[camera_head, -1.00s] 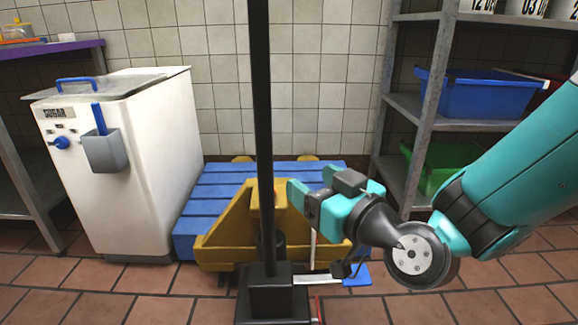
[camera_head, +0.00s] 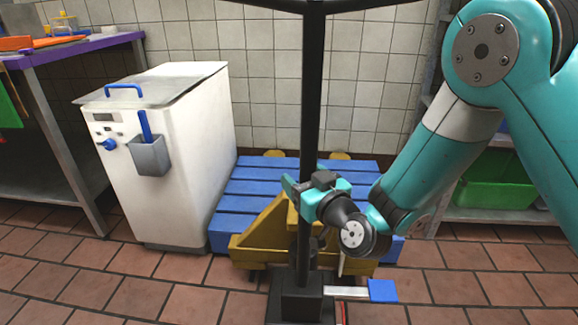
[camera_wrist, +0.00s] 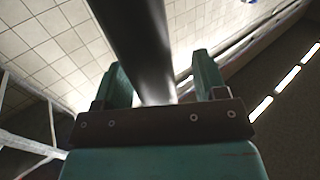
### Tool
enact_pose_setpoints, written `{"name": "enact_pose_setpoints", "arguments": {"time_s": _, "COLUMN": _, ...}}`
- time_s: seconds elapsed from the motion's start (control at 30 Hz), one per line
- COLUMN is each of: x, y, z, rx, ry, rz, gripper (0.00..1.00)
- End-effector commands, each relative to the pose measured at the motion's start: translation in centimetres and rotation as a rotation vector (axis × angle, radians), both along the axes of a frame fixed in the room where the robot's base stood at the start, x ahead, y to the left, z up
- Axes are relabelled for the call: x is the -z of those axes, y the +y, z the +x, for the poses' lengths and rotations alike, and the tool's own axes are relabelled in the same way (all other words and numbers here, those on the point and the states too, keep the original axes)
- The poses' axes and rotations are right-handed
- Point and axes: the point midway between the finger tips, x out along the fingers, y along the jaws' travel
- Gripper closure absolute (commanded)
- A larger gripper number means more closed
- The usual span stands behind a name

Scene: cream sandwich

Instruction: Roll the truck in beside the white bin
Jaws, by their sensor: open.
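The white bin (camera_head: 185,160) stands upright at the left with a grey lid, blue handle and grey scoop holder. Just right of it is the truck (camera_head: 270,235), a yellow pallet truck under a blue slatted pallet (camera_head: 250,188). An upright black bar (camera_head: 312,90) with a crossbar at its top rises at the truck's front from a black base. My gripper (camera_head: 300,192) is open at this bar. In the wrist view the bar (camera_wrist: 135,40) runs between the two fingers (camera_wrist: 163,80); contact cannot be told. The forks are hidden.
A tiled wall (camera_head: 270,60) stands behind the pallet. A table with a purple edge (camera_head: 75,47) is at the left. A shelf with a green crate (camera_head: 495,185) is at the right. Tiled floor is open at the front.

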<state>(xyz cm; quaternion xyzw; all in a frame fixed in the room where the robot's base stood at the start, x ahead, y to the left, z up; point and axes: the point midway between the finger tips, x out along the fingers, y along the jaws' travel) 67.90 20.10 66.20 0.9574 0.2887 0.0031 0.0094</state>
Motion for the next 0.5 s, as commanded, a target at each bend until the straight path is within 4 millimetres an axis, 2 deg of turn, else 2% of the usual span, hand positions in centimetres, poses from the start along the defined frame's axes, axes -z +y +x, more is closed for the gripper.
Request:
{"name": "enact_pose_setpoints", "arguments": {"time_s": 0.33, "x": 0.07, "y": -0.24, "z": 0.24, "rx": 0.007, "ry": 0.001, "rz": 0.0, "gripper": 0.35}}
{"name": "enact_pose_setpoints", "arguments": {"time_s": 0.37, "x": 0.07, "y": -0.22, "z": 0.24, "rx": 0.007, "ry": 0.001, "rz": 0.0, "gripper": 0.39}}
{"name": "enact_pose_setpoints", "arguments": {"time_s": 0.5, "x": 0.06, "y": -0.13, "z": 0.2, "rx": 0.005, "ry": 0.0, "rz": 0.001, "gripper": 0.72}}
